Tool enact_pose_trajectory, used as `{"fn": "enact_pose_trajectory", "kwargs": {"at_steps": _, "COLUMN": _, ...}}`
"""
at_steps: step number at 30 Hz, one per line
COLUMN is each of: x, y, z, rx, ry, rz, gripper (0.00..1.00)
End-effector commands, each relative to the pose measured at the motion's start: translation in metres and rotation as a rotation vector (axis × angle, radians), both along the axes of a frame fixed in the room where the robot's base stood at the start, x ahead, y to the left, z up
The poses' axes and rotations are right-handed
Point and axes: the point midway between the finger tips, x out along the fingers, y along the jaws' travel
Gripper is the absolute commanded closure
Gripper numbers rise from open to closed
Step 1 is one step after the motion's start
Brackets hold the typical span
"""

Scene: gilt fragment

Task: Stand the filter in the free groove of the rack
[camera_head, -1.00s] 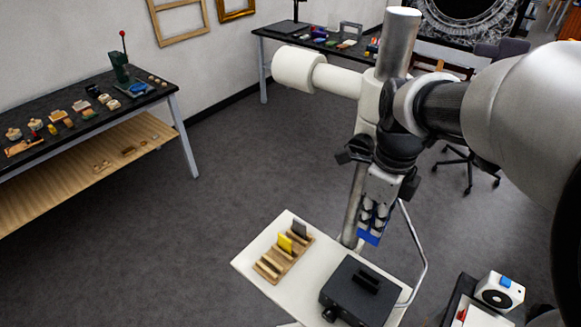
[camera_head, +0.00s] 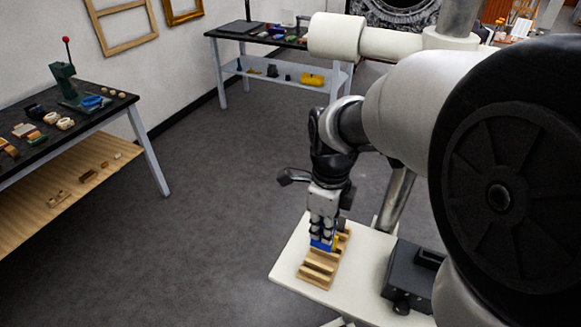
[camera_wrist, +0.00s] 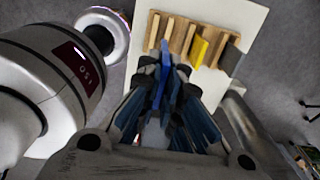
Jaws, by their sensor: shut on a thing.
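My gripper (camera_head: 322,228) is shut on a blue filter (camera_head: 320,245) and points down at the wooden rack (camera_head: 318,279). In the wrist view, the blue filter (camera_wrist: 164,54) stands out from between the fingertips (camera_wrist: 164,78) and overlaps the rack (camera_wrist: 180,38) left of its middle. I cannot tell whether it touches the rack or hangs above it. A yellow filter (camera_wrist: 199,51) and a dark grey filter (camera_wrist: 230,58) stand in grooves to its right. In the head view, my gripper hides part of the rack and most of the yellow filter.
The rack sits on a white tabletop (camera_head: 290,250). A black box (camera_head: 408,278) with a slot on top stands to the rack's right. A cluttered workbench (camera_head: 80,120) is at the far left, another bench (camera_head: 262,42) at the back. The floor between is clear.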

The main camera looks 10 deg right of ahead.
Motion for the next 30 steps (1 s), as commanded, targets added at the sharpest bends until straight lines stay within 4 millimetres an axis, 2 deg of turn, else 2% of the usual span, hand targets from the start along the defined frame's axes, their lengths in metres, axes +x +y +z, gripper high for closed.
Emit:
{"fn": "enact_pose_trajectory", "kwargs": {"at_steps": 1, "x": -0.001, "y": 0.0, "z": -0.019, "rx": 0.0, "ry": 0.005, "rz": 0.0, "gripper": 1.0}}
{"fn": "enact_pose_trajectory", "kwargs": {"at_steps": 7, "x": -0.001, "y": 0.0, "z": -0.061, "rx": 0.0, "ry": 0.002, "rz": 0.0, "gripper": 1.0}}
{"fn": "enact_pose_trajectory", "kwargs": {"at_steps": 14, "x": 0.0, "y": 0.0, "z": -0.077, "rx": 0.0, "ry": 0.0, "rz": 0.0, "gripper": 1.0}}
{"fn": "enact_pose_trajectory", "kwargs": {"at_steps": 22, "x": -0.001, "y": 0.0, "z": -0.115, "rx": 0.0, "ry": 0.002, "rz": 0.0, "gripper": 1.0}}
{"fn": "enact_pose_trajectory", "kwargs": {"at_steps": 30, "x": 0.0, "y": 0.0, "z": -0.115, "rx": 0.001, "ry": -0.001, "rz": 0.0, "gripper": 1.0}}
